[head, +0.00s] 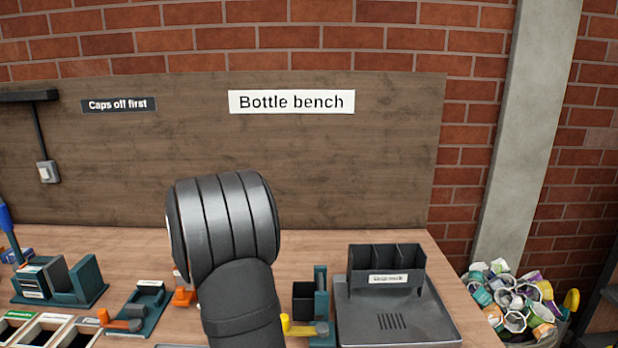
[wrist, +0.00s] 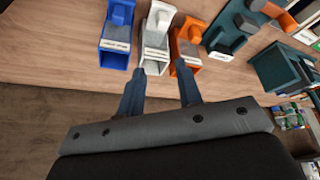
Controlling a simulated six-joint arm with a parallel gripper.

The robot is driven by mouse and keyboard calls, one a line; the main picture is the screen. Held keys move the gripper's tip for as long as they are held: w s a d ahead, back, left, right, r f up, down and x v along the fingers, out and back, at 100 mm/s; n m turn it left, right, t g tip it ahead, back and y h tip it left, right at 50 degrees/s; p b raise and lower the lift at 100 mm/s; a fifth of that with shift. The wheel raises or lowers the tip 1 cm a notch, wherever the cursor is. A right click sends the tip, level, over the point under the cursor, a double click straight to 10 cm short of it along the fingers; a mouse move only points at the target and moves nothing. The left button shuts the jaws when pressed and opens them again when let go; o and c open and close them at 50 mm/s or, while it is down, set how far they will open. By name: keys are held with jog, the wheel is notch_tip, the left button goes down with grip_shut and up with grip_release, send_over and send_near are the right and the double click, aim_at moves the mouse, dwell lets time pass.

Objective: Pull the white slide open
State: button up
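The white slide unit (wrist: 156,38) stands on the wooden bench in the wrist view, between a blue one (wrist: 117,28) and an orange one (wrist: 185,44). It has a grey sloped top, a small printed label too blurred to read, and an open-looking box end towards my gripper. My gripper (wrist: 158,70) is open, its two blue-grey fingers apart and empty. In the picture the fingertips lie on either side of the white unit's near end; contact cannot be told. In the head view my arm hides most of this area; only a bit of orange (head: 183,292) shows beside it.
Teal fixtures (wrist: 236,28) with an orange handle stand close to the orange unit. A grey tray (head: 440,318) with a black divided rack (head: 387,268) is at the right in the head view. A wooden back panel (head: 340,170) rises behind the bench.

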grip_shut()
jog(key=w+f+m+t+y, duration=0.4)
jog(key=w+f+m+t, duration=0.1)
jog(key=f+m+t, duration=0.3)
jog(key=s+d+f+m+y, duration=0.2)
jog(key=f, duration=0.1)
jog(key=s+d+f+m+y, duration=0.2)
jog(key=f+m, duration=0.1)
jog(key=s+d+f+m+t+y, duration=0.1)
jog(key=s+d+f+m+y, duration=0.1)
jog(key=f, duration=0.1)
jog(key=shift+s+d+m+y, duration=0.25)
jog(key=shift+d+m+y, duration=0.05)
jog(key=shift+d+m, duration=0.1)
jog(key=x, duration=1)
